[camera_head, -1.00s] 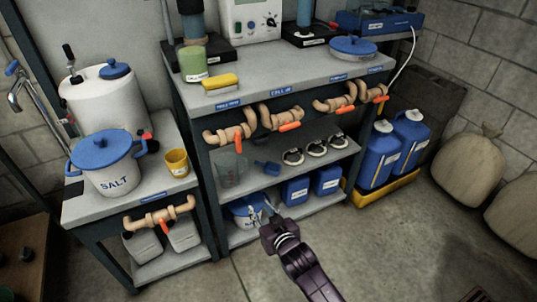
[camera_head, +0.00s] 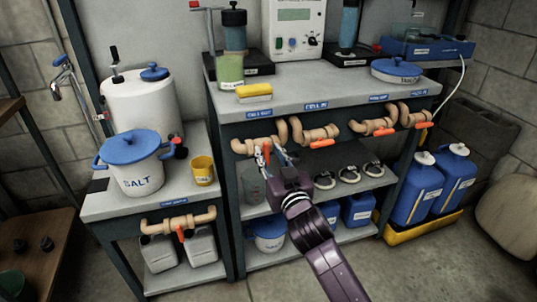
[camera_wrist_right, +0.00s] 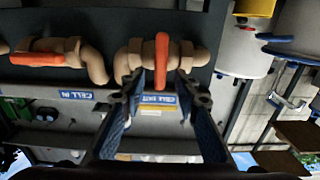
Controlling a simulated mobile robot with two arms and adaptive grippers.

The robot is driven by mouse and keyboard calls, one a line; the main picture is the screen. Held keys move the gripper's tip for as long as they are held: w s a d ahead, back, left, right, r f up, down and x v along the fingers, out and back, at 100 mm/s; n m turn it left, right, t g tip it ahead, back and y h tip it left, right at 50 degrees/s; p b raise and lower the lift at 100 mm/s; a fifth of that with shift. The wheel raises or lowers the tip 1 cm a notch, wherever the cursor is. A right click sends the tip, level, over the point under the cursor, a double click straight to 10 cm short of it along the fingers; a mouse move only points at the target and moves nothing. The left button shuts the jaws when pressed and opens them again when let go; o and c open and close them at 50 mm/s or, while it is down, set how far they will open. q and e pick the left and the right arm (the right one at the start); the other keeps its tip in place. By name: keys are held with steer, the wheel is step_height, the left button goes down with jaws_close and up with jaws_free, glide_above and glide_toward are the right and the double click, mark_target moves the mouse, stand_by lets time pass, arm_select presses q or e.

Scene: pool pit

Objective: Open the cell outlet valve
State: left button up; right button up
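The cell outlet valve is the leftmost valve on the tan pipe (camera_head: 243,147) under the bench's front edge. Its orange handle (camera_wrist_right: 162,58) stands crosswise to the pipe in the right wrist view. My right gripper (camera_head: 271,155) is open and reaches up to this valve from below. In the right wrist view its two fingertips (camera_wrist_right: 160,82) are spread to either side of the handle's near end, with gaps showing. The fingers partly cover the valve in the head view. The blue outlet label (camera_wrist_right: 158,99) appears between the fingers. My left gripper is not in view.
The cell inlet valve handle (camera_head: 322,143) lies along its pipe beside the outlet valve. Another valve handle (camera_head: 391,129) is further right. A lower shelf with black-and-white rings (camera_head: 349,172) is below. The salt bucket (camera_head: 136,165) stands left, blue jugs (camera_head: 417,190) right.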

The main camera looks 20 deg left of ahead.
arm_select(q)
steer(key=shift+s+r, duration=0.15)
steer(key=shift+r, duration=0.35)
arm_select(e)
steer(key=shift+w+a, duration=0.35)
steer(key=shift+w, duration=0.2)
steer(key=shift+c, duration=0.4)
jaws_close()
